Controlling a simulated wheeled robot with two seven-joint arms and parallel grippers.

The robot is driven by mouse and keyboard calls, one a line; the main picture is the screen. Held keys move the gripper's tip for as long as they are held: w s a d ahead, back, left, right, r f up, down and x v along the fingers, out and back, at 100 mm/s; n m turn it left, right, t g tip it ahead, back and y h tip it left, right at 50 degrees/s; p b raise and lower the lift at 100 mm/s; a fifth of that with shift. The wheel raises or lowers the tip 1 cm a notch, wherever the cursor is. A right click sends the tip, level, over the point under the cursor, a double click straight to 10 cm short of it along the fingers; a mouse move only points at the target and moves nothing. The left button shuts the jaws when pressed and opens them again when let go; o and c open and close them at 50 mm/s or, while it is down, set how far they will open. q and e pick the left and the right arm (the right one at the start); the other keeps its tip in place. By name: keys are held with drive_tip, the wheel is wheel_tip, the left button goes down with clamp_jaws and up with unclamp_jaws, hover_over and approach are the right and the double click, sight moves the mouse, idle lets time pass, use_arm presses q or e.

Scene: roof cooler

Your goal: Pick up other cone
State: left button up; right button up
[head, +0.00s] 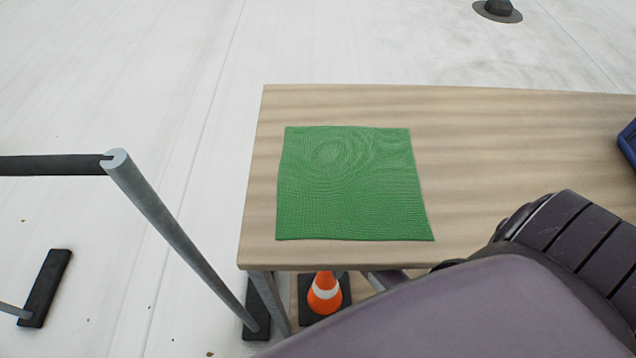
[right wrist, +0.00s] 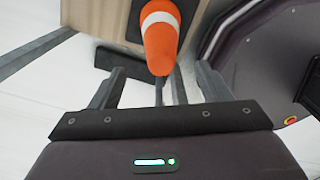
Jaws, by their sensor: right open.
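That gripper is open, with one finger on each side of the cone's tip in the picture. I see no contact, and I cannot tell how deep the tip is between the fingers. My left gripper is not in view.
A wooden table (head: 520,140) carries a green mat (head: 350,185) and a blue container (head: 628,145) at the right edge. A grey post (head: 165,220) with a dark rail (head: 50,165) stands left of the table. The pale floor beyond is mostly clear.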

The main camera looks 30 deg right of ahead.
drive_tip(key=shift+w+f, duration=0.1)
drive_tip(key=shift+f, duration=0.3)
drive_tip(key=shift+a+f+b, duration=0.1)
drive_tip(key=shift+f+b, duration=0.3)
drive_tip(key=shift+f, duration=0.55)
drive_tip(key=b, duration=0.2)
hover_over(326, 285)
drive_tip(key=w+d, duration=0.2)
wheel_tip(326, 285, down, 4)
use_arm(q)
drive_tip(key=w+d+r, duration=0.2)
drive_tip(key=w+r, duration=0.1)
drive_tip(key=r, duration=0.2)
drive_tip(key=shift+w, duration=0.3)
use_arm(e)
drive_tip(key=shift+w+a+f, duration=0.1)
drive_tip(key=shift+a+f, duration=0.15)
drive_tip(key=shift+f, duration=0.25)
drive_tip(key=shift+c, duration=0.4)
clamp_jaws()
